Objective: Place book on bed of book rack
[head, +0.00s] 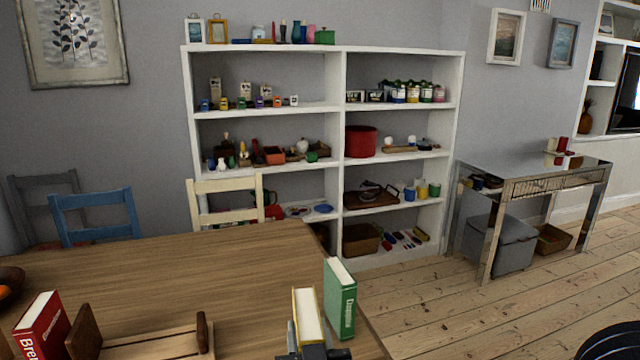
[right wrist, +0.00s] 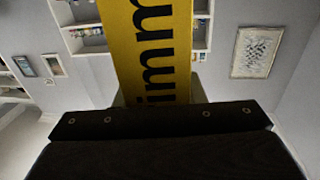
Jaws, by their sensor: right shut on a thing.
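My right gripper (head: 312,352) is at the bottom of the head view, shut on a yellow book (head: 307,318). The book is upright, its pale page edges facing up. In the right wrist view the yellow cover (right wrist: 155,50) with large dark letters rises from between the jaws (right wrist: 158,115). The wooden book rack (head: 155,345) lies on the table to the left of the gripper, its bed empty where visible; its front is cut off. A green book (head: 340,300) stands upright just right of the yellow one. A red book (head: 42,325) stands left of the rack. My left gripper is out of view.
The wooden table (head: 190,265) is clear behind the rack. A dark bowl with an orange fruit (head: 5,290) is at its left edge. Chairs (head: 95,215) stand behind the table. A white shelf (head: 340,150) and a mirrored console table (head: 535,180) are farther off.

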